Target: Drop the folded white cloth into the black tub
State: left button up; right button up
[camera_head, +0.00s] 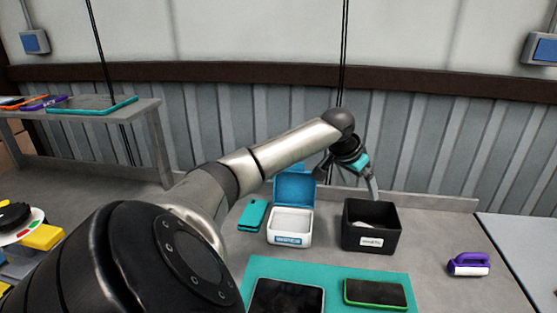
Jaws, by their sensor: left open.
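The black tub (386,240) stands on the grey table right of centre, with a white label on its front. A small patch of something white (361,224) shows inside it at the left; it may be the folded white cloth, but most of it is hidden by the tub's wall. My left gripper (373,192) is open and points down at the tub's opening, its fingers near the back rim. I cannot tell whether it touches anything. My right gripper is out of view.
A white box with an open blue lid (290,226) stands left of the tub, beside a teal case (253,215). A teal mat (333,285) in front bears a dark tablet (287,297) and a green-edged phone (375,293). A purple-and-white device (469,264) lies right.

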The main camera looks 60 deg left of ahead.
pick_arm(q)
jog(key=v, duration=0.5)
dwell(0.4)
